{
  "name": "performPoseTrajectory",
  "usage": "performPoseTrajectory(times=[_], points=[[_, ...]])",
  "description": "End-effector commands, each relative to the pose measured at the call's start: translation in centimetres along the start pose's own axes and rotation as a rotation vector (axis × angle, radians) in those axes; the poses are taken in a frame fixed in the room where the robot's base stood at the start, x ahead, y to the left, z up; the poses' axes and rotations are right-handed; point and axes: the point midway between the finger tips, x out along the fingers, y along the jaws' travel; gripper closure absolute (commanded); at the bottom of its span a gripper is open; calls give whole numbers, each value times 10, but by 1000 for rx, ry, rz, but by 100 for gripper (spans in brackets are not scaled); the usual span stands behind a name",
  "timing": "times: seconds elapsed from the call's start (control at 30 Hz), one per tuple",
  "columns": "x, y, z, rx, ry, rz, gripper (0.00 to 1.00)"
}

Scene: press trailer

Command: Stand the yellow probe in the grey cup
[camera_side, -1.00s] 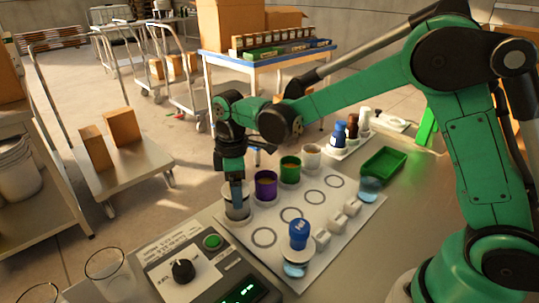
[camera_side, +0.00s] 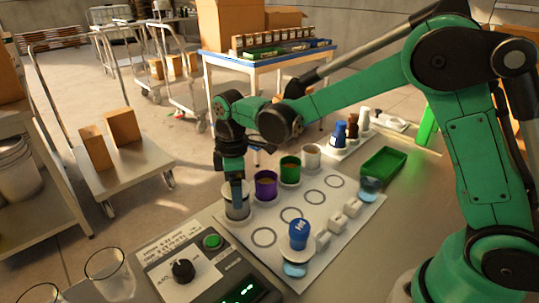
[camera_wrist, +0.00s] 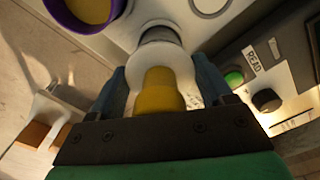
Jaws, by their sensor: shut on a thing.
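My gripper (camera_side: 237,196) points straight down over the grey cup (camera_side: 240,214) at the far left corner of the white board. In the wrist view, my gripper (camera_wrist: 161,82) is shut on the yellow probe (camera_wrist: 159,92), with one blue finger on each side. A pale round collar lies around the probe just past the fingers. The grey cup (camera_wrist: 160,36) shows beyond the collar, in line with the probe. The probe's lower end is hidden, so I cannot tell how deep it sits. In the side view the fingers hide the probe.
A purple cup (camera_side: 265,185), a green cup (camera_side: 290,170) and a white cup (camera_side: 311,156) stand in a row beside the grey cup. A control box (camera_side: 200,262) with a green button is close by. A blue-capped item (camera_side: 298,232) stands at the board's front.

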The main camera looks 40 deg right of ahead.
Motion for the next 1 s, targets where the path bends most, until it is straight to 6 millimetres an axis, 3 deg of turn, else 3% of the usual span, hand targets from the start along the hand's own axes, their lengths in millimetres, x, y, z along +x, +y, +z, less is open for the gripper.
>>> performPoseTrajectory(times=[0.73, 0.77, 0.8, 1.0], points=[[12, 0, 0, 0, 0, 0, 83], [13, 0, 0, 0, 0, 0, 24], [12, 0, 0, 0, 0, 0, 14], [12, 0, 0, 0, 0, 0, 14]])
